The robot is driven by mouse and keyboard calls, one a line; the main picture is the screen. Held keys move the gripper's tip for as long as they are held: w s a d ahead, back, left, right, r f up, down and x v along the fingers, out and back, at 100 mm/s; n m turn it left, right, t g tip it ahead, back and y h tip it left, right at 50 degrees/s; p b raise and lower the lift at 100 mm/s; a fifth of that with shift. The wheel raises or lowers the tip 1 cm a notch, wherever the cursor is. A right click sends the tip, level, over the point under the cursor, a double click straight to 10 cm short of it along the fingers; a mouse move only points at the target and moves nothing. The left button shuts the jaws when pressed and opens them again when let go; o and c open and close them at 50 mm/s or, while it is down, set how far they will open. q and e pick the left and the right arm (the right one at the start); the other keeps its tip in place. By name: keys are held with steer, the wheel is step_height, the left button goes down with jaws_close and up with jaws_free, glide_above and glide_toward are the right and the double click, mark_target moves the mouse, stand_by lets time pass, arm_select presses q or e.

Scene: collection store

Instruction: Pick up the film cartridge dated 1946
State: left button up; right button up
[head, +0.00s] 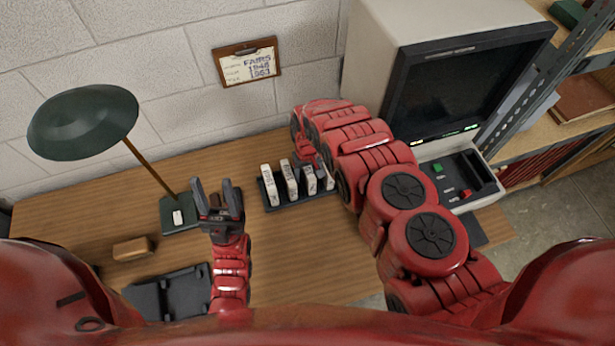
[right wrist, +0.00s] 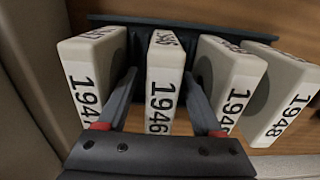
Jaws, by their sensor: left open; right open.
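The white film cartridge marked 1946 (right wrist: 163,88) stands upright in a dark rack (right wrist: 225,31) in the right wrist view. My right gripper (right wrist: 160,82) is open, with one finger on each side of this cartridge; whether they touch it I cannot tell. A cartridge (right wrist: 92,75) with a partly covered label stands to its left; one (right wrist: 232,68) with a partly hidden date and one marked 1948 (right wrist: 290,95) stand to its right. In the head view the rack (head: 289,204) is partly behind my right arm. My left gripper (head: 214,188) is open and empty, left of the rack.
A green desk lamp (head: 83,122) stands at the left, with a brown block (head: 133,248) and a black tray (head: 175,293) in front. A film reader (head: 460,85) stands at the right. A clipboard (head: 248,63) reading "FAIRS 1946 1953" hangs on the wall.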

steer(key=shift+c, duration=0.8)
jaws_close()
steer(key=shift+r, duration=0.15)
